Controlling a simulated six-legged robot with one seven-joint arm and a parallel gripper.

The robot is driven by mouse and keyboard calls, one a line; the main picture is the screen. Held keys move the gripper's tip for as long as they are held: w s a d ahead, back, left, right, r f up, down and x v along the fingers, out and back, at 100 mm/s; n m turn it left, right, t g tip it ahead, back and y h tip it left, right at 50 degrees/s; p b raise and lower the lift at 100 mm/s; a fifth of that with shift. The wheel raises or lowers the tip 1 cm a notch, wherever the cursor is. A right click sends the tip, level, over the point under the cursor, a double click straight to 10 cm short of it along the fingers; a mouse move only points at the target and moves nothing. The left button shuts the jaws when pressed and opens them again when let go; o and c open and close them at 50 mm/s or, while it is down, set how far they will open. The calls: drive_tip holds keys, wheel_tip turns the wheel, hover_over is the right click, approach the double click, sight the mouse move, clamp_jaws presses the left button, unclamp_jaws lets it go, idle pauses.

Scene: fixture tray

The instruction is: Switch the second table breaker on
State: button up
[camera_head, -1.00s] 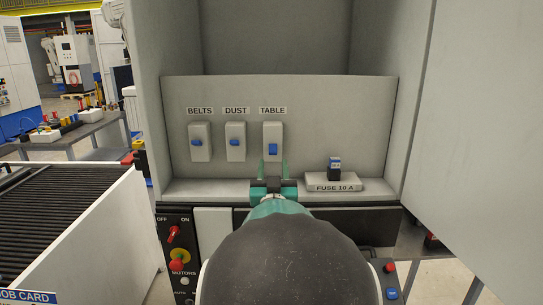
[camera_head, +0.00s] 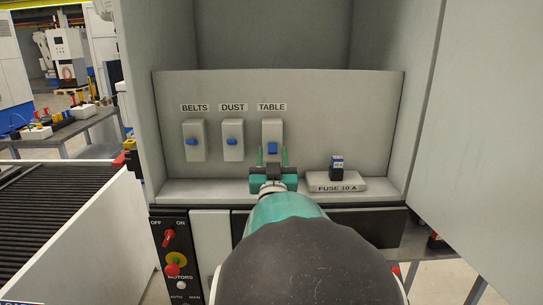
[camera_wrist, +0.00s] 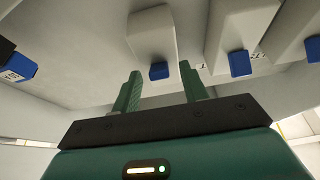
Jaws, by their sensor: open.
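One breaker under the TABLE label (camera_head: 272,107) shows; I see no second one with that label. This TABLE breaker (camera_head: 272,129) is a pale upright block with a blue lever (camera_head: 272,147) low on its face. In the wrist view the lever (camera_wrist: 159,71) shows between my fingertips. My gripper (camera_head: 271,153) is open and empty just in front of the breaker's lower part, one finger to each side of the lever. I cannot tell whether the fingers touch the breaker.
The DUST breaker (camera_head: 232,152) and BELTS breaker (camera_head: 194,153) stand to the left, their blue levers higher. A blue-and-black fuse (camera_head: 336,168) sits on the FUSE 10 A block (camera_head: 337,187) at right. Cabinet walls flank the panel; a control box (camera_head: 168,283) is below left.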

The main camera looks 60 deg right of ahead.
clamp_jaws()
